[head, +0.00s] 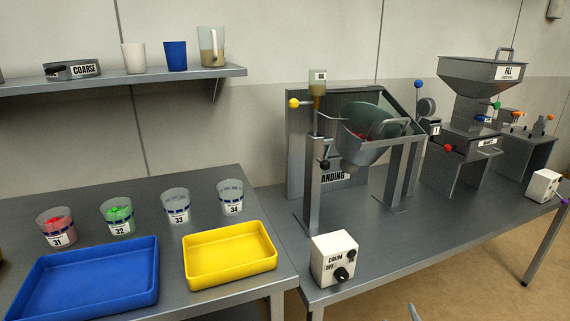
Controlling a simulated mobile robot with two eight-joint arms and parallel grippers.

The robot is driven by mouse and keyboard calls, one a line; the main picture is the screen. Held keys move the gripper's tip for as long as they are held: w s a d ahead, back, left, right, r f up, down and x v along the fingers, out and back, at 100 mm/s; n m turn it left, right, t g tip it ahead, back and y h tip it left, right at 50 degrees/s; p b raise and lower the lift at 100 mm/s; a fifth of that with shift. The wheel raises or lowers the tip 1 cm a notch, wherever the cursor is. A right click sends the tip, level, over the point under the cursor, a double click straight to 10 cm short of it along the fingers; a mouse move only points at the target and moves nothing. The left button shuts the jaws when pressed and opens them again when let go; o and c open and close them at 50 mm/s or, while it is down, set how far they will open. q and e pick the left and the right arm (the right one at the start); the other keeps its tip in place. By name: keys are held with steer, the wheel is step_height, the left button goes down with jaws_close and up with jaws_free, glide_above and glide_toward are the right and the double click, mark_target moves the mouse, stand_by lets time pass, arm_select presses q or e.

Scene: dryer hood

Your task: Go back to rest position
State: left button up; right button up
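Neither of my grippers shows clearly in the head view. A small pale grey tip (413,312) pokes up at the bottom edge, and I cannot tell what it belongs to. The coating drum (365,150) hangs tilted in a grey stand, with some red visible inside its mouth. A white control box (334,258) marked DRUM OFF, with black knobs, stands at the front of the right table (400,235).
The left table holds clear cups 31 (56,228), 32 (117,217), 33 (176,206) and 34 (230,196), a blue tray (85,278) and a yellow tray (230,255). A wall shelf (120,80) holds cups. A hopper (481,75) and another white box (543,186) stand right.

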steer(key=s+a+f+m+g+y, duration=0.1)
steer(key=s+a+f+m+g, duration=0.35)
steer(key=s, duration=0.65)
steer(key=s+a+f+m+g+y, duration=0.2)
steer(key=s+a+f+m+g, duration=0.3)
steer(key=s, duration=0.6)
arm_select(q)
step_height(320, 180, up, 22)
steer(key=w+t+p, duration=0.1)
steer(key=p, duration=1.8)
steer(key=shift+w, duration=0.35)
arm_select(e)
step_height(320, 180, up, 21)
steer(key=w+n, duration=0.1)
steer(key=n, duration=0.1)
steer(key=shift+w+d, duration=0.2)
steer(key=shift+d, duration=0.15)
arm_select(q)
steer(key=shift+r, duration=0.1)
